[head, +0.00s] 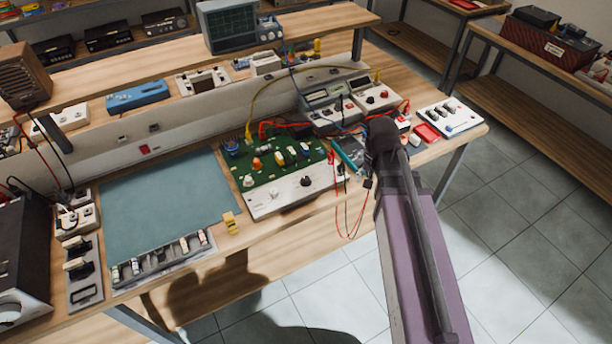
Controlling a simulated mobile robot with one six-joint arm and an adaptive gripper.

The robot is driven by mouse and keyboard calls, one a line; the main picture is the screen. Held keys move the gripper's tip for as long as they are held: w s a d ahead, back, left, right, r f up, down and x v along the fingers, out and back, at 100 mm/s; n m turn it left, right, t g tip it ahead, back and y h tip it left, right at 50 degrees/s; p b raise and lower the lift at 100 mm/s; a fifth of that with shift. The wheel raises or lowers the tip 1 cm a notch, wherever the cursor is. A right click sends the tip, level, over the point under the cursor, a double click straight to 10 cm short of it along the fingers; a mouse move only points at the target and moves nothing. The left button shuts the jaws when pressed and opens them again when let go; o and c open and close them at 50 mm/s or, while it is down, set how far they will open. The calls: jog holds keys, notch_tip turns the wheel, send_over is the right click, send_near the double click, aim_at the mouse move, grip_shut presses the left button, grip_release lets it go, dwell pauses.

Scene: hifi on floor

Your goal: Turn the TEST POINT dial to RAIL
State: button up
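A green circuit board (275,160) lies on the bench with a pale control panel (290,193) along its front edge. The panel carries a black knob (306,181) and a white knob (273,194). The lettering is too small to read, so I cannot tell which one is the TEST POINT dial or where it points. My purple arm reaches in from the lower right. My gripper (354,152) appears to be at the arm's dark end, just right of the board and panel, apart from both knobs. Its fingers are small and unclear against the clutter.
Meters with red and yellow leads (332,105) stand behind the board. Thin red and black leads (352,215) hang over the bench's front edge near my arm. A blue-green mat (165,200) lies clear at left. A small yellow block (231,222) sits near the front edge.

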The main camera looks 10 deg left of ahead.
jog(key=w+a+r+m+p, duration=0.25)
jog(key=w+a, duration=0.35)
jog(key=a, duration=0.6)
jog(key=m, duration=0.2)
send_over(306, 178)
jog(key=shift+r, duration=0.1)
notch_tip(306, 178, down, 14)
jog(key=b, duration=1.4)
jog(key=shift+r, duration=0.1)
jog(key=shift+s, duration=0.1)
jog(key=shift+c, duration=0.3)
grip_shut()
